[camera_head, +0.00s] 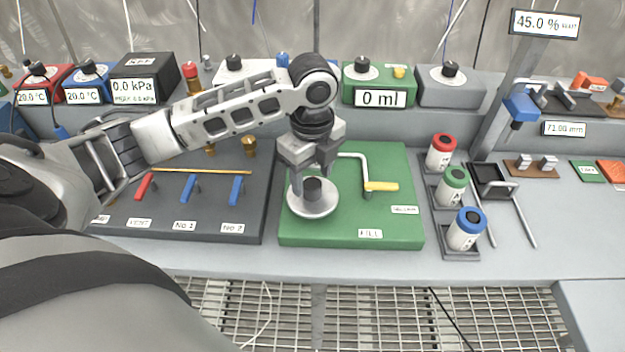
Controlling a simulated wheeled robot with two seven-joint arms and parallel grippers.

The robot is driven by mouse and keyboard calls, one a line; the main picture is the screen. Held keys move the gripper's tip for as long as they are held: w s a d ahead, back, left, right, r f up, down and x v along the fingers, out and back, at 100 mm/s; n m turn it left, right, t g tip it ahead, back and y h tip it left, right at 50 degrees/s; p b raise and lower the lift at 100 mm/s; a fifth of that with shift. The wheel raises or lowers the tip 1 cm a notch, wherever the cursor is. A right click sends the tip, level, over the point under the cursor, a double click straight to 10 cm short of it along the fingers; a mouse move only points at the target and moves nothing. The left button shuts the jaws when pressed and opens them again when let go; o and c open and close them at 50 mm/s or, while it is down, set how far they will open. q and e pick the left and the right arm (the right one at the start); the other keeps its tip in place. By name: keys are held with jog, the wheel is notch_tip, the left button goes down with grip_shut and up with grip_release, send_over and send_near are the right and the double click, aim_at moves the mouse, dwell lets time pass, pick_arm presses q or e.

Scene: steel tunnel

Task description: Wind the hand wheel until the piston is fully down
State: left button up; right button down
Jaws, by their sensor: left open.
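A round silver disc with a dark upright hub (312,210), which looks like the hand wheel, sits on the left part of a green board (350,232) marked FILL. My left gripper (314,172) points down at this disc from above, its fingers apart beside the top of the hub. I cannot tell whether they touch it. The gripper and wrist hide part of the board behind. I cannot make out a piston. My right gripper is not in view.
A bent white pipe and a yellow lever (381,187) stand right of the disc. A dark board with red and blue levers (187,190) lies left. Red, green and blue capped bottles (467,230) stand right. A 0 ml display (380,98) is behind.

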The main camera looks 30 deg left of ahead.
pick_arm(q)
jog(key=shift+f, duration=1.25)
jog(key=c, duration=1)
jog(key=shift+o, duration=0.2)
